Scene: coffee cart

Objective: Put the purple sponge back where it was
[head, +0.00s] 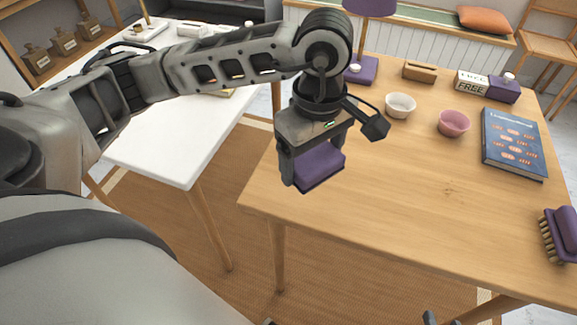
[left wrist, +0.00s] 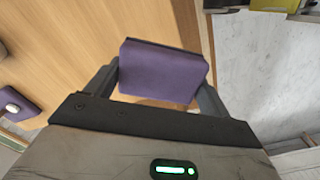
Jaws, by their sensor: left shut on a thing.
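My left gripper (head: 314,162) is shut on the purple sponge (head: 322,168), a small block with flat faces. In the head view it holds the sponge above the left part of the wooden table (head: 400,190), near its left edge. In the left wrist view the sponge (left wrist: 163,72) sits between the two fingers, with the wooden table behind it. Of my right arm, at most small dark tips show at the bottom edge of the head view, too little to tell its jaw state.
The wooden table holds a purple lamp (head: 362,70), a white bowl (head: 400,105), a pink bowl (head: 453,123), a blue book (head: 513,143), a "FREE" sign (head: 471,82) and a purple brush (head: 562,235). Its front middle is clear. A white table (head: 165,150) stands left, across a gap.

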